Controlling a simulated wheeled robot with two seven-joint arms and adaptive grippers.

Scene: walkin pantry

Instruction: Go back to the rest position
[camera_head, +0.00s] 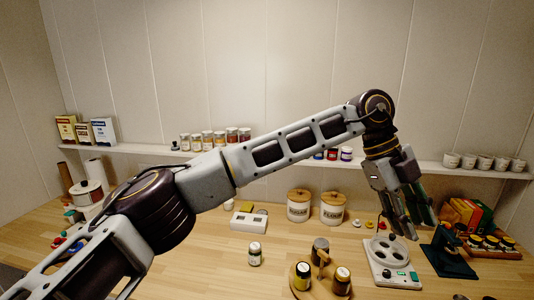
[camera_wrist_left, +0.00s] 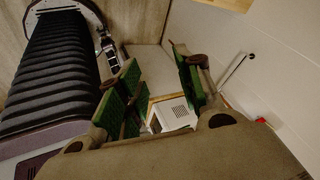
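My left arm crosses the head view from the lower left to the right. My left gripper (camera_head: 416,222) hangs down at its end, above the right part of the wooden counter (camera_head: 205,262), over the area of a white device with round wells (camera_head: 381,252) and a dark green stand (camera_head: 447,256). In the left wrist view the two green-padded fingers of the gripper (camera_wrist_left: 156,82) stand apart with nothing held between them. My right gripper shows in neither view.
A wall shelf (camera_head: 435,162) with boxes, jars and cups runs behind the arm. Two lidded canisters (camera_head: 332,208), a small jar (camera_head: 255,254) and a round wooden carrier (camera_head: 318,289) with jars stand on the counter. The counter's left middle has free room.

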